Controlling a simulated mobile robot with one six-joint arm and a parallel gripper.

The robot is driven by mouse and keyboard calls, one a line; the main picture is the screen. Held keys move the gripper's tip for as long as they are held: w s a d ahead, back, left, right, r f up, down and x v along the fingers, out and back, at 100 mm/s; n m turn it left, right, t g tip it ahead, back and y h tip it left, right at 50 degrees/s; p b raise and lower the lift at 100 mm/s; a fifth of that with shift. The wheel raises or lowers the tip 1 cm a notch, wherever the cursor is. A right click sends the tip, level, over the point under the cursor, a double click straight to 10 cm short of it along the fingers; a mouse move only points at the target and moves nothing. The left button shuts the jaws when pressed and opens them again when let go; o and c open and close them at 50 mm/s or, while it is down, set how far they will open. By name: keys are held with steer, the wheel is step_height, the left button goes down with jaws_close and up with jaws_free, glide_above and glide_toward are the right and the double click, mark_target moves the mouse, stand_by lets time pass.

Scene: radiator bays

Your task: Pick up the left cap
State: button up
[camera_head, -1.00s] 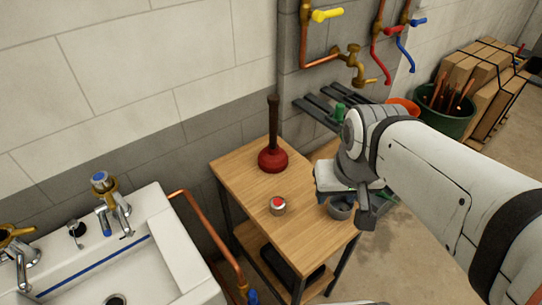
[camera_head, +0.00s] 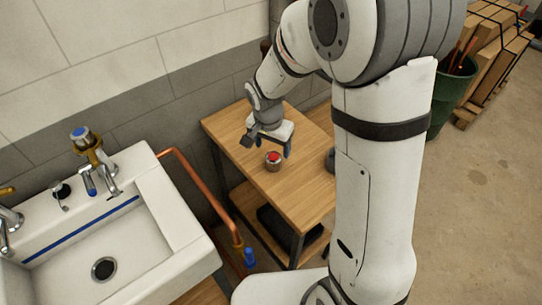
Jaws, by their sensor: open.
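A small round cap (camera_head: 273,162) with a red top and metallic side stands on the wooden table. My gripper (camera_head: 266,147) is over the table, just behind and above this cap in the picture. Its two dark fingers are apart with nothing seen between them. I cannot tell whether they touch the cap. A dark grey round thing (camera_head: 330,160) sits at the table's right side, partly hidden by my arm.
The wooden table (camera_head: 300,201) has a lower shelf. A white sink (camera_head: 165,245) with taps stands at the left, and a copper pipe (camera_head: 205,199) runs between them. A green bin (camera_head: 447,100) and boxes are at the right.

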mark_target(273, 157)
steer(key=f, duration=0.7)
steer(key=shift+w+d+f+p, duration=0.2)
steer(key=shift+w+d+p, duration=0.05)
steer(key=shift+w+p, duration=0.15)
steer(key=shift+c, duration=0.2)
steer(key=c, duration=1)
